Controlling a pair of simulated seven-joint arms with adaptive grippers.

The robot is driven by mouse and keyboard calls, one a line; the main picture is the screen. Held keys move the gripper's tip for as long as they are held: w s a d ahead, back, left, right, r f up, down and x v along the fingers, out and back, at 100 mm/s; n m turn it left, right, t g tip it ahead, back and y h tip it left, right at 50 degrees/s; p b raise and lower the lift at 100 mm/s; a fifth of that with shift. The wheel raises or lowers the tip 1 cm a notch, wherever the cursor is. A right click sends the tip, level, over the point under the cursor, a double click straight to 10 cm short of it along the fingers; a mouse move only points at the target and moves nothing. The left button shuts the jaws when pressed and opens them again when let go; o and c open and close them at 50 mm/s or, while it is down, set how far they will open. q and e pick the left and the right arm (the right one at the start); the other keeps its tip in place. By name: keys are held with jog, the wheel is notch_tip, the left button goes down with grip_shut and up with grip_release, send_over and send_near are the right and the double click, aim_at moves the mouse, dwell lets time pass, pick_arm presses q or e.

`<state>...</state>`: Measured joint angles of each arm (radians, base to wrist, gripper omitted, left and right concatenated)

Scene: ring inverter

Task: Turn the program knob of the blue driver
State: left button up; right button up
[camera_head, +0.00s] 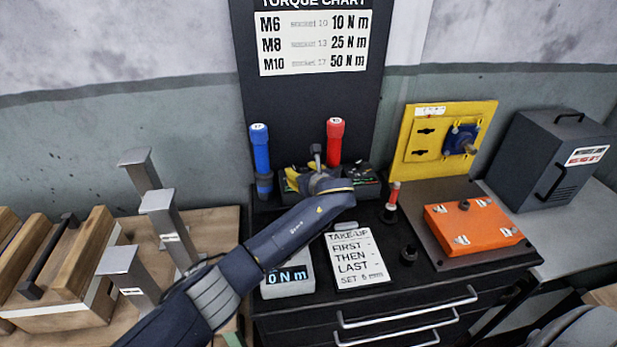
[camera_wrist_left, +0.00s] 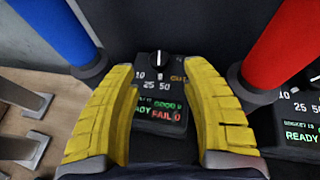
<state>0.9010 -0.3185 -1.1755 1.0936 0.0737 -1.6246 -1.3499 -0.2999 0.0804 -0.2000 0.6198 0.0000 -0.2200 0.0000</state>
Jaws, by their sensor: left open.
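The blue driver (camera_head: 261,150) stands upright at the left of the black cart top; its shaft also shows in the left wrist view (camera_wrist_left: 52,28). Its base carries a black program knob (camera_wrist_left: 160,62) with a white mark pointing away, above the labels 10, 25 and 50. A display (camera_wrist_left: 160,112) below it shows READY and a red FAIL. My left gripper (camera_head: 308,178) is over the driver bases, its yellow fingers (camera_wrist_left: 160,75) open on both sides of the knob in the wrist view, with visible gaps. Contact cannot be told. My right gripper is not in view.
The red driver (camera_head: 335,142) stands close on the right, with its own base and display. A TAKE-UP card (camera_head: 355,258), a digital readout (camera_head: 288,282) and an orange box (camera_head: 472,228) are nearby. Grey posts (camera_head: 160,212) stand on the left bench.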

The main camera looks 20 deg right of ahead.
pick_arm(q)
jog(key=v, duration=0.6)
jog(key=shift+r, duration=0.1)
